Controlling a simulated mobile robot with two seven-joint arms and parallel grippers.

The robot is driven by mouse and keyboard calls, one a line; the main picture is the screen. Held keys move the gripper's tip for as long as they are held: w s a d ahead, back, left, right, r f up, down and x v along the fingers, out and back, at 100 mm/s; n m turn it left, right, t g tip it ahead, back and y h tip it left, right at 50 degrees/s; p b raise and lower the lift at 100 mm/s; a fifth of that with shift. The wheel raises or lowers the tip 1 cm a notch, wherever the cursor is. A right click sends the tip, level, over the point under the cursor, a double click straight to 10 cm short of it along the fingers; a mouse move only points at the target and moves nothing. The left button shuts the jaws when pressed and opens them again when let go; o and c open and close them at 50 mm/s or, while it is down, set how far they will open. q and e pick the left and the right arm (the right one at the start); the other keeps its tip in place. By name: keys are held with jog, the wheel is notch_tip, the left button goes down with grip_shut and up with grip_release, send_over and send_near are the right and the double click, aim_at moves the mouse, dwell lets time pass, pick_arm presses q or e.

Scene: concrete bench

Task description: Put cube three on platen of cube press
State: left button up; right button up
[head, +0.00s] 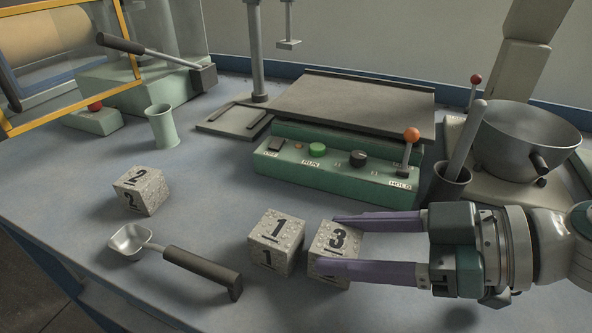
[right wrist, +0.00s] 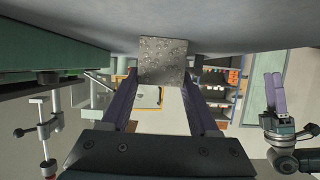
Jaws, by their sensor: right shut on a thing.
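Cube three (head: 338,240) is a speckled grey block marked 3, at the front of the bench in the head view. My right gripper (head: 328,244) comes in from the right and is shut on it, one purple finger on each side. In the right wrist view cube three (right wrist: 163,62) sits between the fingertips, close to the bench surface; I cannot tell whether it touches. My left gripper (right wrist: 275,95) shows in the right wrist view, clear of the cube; its finger gap is unclear. I cannot tell for certain which machine is the cube press, and no platen is clearly identifiable.
Cube one (head: 276,242) stands just left of cube three. Cube two (head: 141,191) and a scoop (head: 180,258) are further left. A green control panel (head: 335,172) fronts a dark flat plate (head: 350,103). A yellow frame (head: 75,107) and green machine base (head: 140,83) stand back left.

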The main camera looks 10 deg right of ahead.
grip_shut()
jog(key=shift+r, duration=0.1)
